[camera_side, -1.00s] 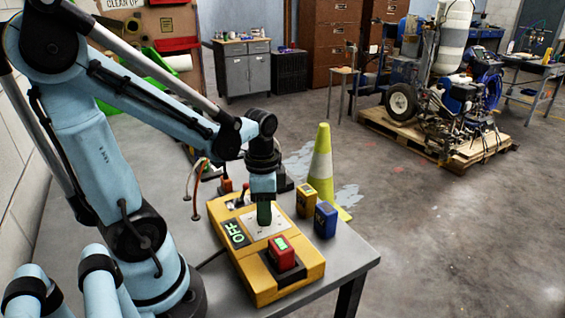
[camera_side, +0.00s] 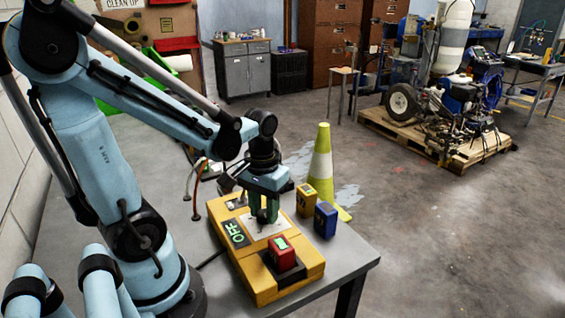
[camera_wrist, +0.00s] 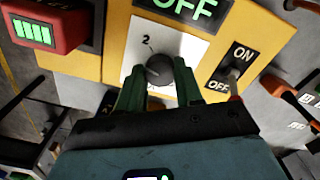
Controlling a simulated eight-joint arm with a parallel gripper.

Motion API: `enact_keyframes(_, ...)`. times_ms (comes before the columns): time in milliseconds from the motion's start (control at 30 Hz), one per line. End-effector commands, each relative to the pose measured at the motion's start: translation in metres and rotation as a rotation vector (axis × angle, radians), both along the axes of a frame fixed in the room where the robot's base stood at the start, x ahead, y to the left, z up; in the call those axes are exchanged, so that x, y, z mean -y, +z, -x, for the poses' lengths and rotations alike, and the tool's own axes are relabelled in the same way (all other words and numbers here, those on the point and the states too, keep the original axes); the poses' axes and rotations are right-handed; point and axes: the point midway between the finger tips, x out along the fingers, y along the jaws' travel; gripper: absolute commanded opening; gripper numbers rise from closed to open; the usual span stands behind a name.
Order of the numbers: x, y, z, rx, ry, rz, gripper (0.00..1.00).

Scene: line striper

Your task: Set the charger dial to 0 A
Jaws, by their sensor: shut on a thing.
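The yellow charger (camera_side: 253,270) lies on the grey table. Its white dial plate (camera_wrist: 188,47) shows a "2" at the upper left in the wrist view; other markings are covered. The dark round dial knob (camera_wrist: 159,68) sits between the two green fingers of my gripper (camera_wrist: 159,82), which is shut on it. In the side view my gripper (camera_side: 265,217) points down onto the plate and hides the knob. I cannot tell which value the knob points to. The charger's display (camera_side: 236,233) reads "OFF" in green.
A red battery (camera_side: 283,254) with green bars sits in the charger's near end. A toggle switch (camera_wrist: 231,74) is beside the dial, between "ON" and "OFF" labels. Yellow (camera_side: 306,199) and blue (camera_side: 326,220) batteries stand right of the charger. A cone (camera_side: 321,166) stands beyond the table.

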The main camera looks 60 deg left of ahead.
Motion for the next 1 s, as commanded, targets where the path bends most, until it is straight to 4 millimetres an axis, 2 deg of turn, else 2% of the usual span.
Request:
enact_keyframes(700,0.0000,-0.0001,-0.0004,0.002,0.676,0.000,0.05)
enact_keyframes(1000,0.0000,-0.0001,-0.0004,0.002,0.910,0.001,0.05)
